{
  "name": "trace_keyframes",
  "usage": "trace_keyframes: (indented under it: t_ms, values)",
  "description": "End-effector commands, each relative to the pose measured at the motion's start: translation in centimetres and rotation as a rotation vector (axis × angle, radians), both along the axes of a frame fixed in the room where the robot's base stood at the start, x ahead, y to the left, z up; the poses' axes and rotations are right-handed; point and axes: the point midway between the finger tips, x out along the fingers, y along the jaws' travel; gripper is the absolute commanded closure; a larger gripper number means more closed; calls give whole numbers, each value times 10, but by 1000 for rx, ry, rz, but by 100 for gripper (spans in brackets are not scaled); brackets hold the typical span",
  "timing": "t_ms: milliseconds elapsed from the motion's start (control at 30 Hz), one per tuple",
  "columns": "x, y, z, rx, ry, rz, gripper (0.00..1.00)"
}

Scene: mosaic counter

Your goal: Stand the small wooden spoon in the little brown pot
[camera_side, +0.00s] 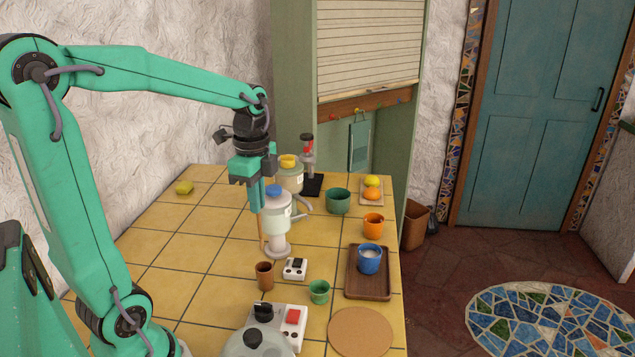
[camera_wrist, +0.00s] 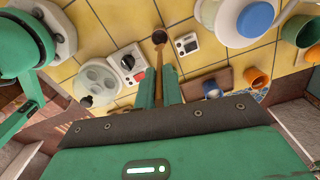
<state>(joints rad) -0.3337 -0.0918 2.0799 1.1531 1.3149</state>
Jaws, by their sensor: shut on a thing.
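My gripper (camera_side: 258,208) points down over the counter and is shut on the small wooden spoon (camera_side: 262,238), also between the fingers (camera_wrist: 159,82) in the wrist view. The spoon (camera_wrist: 158,62) hangs roughly upright, its thin lower part showing below the fingers. The little brown pot (camera_side: 264,278) stands upright below it in the side view, with a small gap between spoon and rim. In the wrist view a dark round shape that looks like the pot (camera_wrist: 159,37) lines up with the spoon's far end. The spoon's upper part is hidden by the fingers.
A blue-lidded blender-like jar (camera_side: 276,225) stands close behind the spoon. A small white device (camera_side: 295,269) is right of the pot, a green cup (camera_side: 319,291) beyond it. A white box with a red switch (camera_side: 292,318) and a tray (camera_side: 355,291) are nearby. The left counter is mostly clear.

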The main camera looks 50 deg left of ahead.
Motion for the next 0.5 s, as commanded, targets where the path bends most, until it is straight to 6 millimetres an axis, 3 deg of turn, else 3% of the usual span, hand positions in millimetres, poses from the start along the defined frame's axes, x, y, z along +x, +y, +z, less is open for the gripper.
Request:
trace_keyframes:
  t_ms: [500]
  values:
    - [0,0,-30,-1,2,0,100]
